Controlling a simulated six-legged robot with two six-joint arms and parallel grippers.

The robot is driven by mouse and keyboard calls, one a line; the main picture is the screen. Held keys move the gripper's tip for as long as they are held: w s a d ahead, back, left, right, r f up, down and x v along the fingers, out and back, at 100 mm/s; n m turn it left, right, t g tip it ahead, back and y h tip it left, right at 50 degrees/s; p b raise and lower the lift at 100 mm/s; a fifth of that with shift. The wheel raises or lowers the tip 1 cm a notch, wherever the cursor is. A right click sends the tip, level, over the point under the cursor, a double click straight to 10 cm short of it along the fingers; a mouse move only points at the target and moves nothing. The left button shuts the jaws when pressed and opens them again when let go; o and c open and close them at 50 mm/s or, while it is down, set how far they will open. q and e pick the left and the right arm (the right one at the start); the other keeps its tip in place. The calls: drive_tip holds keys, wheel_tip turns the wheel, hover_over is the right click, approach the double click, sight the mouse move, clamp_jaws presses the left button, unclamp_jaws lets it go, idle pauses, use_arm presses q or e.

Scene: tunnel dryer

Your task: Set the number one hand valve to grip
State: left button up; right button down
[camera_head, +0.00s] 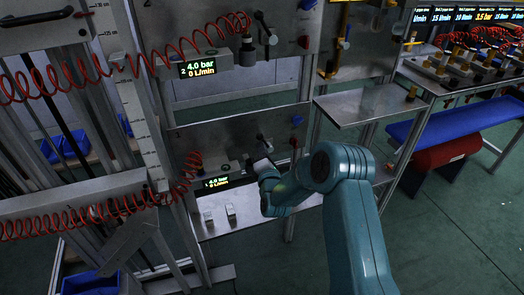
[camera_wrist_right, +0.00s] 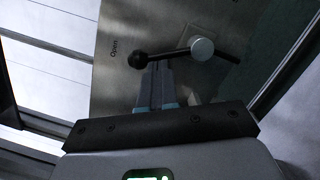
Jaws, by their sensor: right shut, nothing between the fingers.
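The hand valve in the right wrist view has a round grey hub (camera_wrist_right: 202,50) and a lever running left to a black ball knob (camera_wrist_right: 138,60). The word "Open" is printed on the plate just left of the knob. My right gripper (camera_wrist_right: 156,68) is shut and empty, its fingertips just below the lever rod near the knob. I cannot tell whether they touch it. In the head view my right gripper (camera_head: 258,162) is at the lower steel panel (camera_head: 215,140), where a dark lever (camera_head: 263,142) shows above it. My left gripper is not in view.
A small display (camera_head: 216,183) sits low on that panel, with a red coiled hose (camera_head: 190,165) beside it. The upper panel carries another display (camera_head: 198,69) marked 2 and its own lever (camera_head: 266,30). A steel shelf (camera_head: 368,106) juts out to the right.

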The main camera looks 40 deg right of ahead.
drive_tip(key=shift+s+d+r+m+b, duration=0.1)
drive_tip(key=shift+d+r+m+b, duration=0.05)
drive_tip(key=shift+m+b, duration=0.35)
drive_tip(key=shift+d+r+m+b, duration=0.15)
drive_tip(key=shift+m+b, duration=0.1)
drive_tip(key=shift+m, duration=0.35)
drive_tip(key=m+b, duration=0.1)
drive_tip(key=d+m+b, duration=0.1)
drive_tip(key=r+m+g+b, duration=0.1)
drive_tip(key=m, duration=0.1)
drive_tip(key=shift+s+d, duration=0.3)
drive_tip(key=shift+d, duration=0.05)
drive_tip(key=m+b, duration=0.1)
drive_tip(key=d+m+b, duration=0.1)
drive_tip(key=m, duration=0.1)
drive_tip(key=d+m+g+b, duration=0.1)
drive_tip(key=shift+s+d+r+m+y+b, duration=0.15)
drive_tip(key=shift+s+m+y+b, duration=0.15)
drive_tip(key=shift+s+m+b, duration=0.1)
drive_tip(key=v, duration=1.6)
drive_tip(key=shift+s, duration=0.15)
